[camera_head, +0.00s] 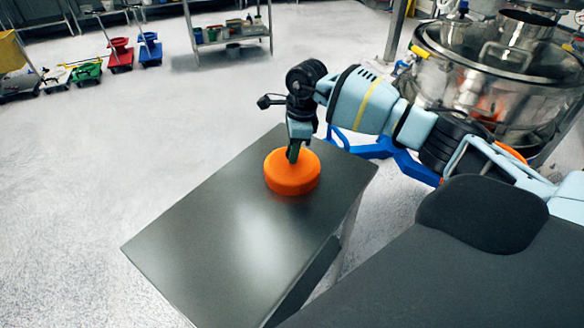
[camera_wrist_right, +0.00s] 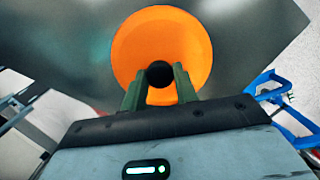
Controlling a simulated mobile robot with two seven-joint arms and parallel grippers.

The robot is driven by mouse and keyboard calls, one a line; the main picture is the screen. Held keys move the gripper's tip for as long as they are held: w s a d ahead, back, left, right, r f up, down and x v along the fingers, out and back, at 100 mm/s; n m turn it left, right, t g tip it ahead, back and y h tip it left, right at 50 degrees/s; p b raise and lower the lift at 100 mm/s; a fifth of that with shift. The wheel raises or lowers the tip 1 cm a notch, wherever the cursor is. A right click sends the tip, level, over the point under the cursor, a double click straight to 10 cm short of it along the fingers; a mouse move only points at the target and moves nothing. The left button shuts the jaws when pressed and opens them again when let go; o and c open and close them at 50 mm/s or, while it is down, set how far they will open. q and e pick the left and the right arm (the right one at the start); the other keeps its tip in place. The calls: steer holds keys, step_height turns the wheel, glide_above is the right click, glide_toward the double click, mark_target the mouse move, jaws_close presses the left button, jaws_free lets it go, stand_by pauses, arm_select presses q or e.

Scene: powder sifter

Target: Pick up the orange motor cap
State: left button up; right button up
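The orange motor cap (camera_head: 291,176) is a thick round disc lying flat near the far end of the dark grey table (camera_head: 215,235). My right gripper (camera_head: 293,152) points down over the cap's top. In the wrist view its two green fingers (camera_wrist_right: 160,80) are apart, one on each side of the dark centre. I cannot tell whether they press on it. My left gripper is in neither view.
A blue frame (camera_head: 385,152) lies just beyond the table's right corner. A shelf trolley (camera_head: 232,36) and coloured bins stand far back. The near part of the tabletop is clear.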

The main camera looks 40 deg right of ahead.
jaws_close()
steer(key=shift+r, duration=0.2)
steer(key=shift+r, duration=0.25)
steer(key=r, duration=0.2)
steer(key=shift+s+r, duration=0.2)
steer(key=shift+r, duration=0.2)
steer(key=s+a+r+b, duration=0.1)
steer(key=s, duration=1.4)
steer(key=shift+s+r, duration=0.2)
steer(key=shift+s, duration=0.1)
steer(key=shift+a, duration=0.1)
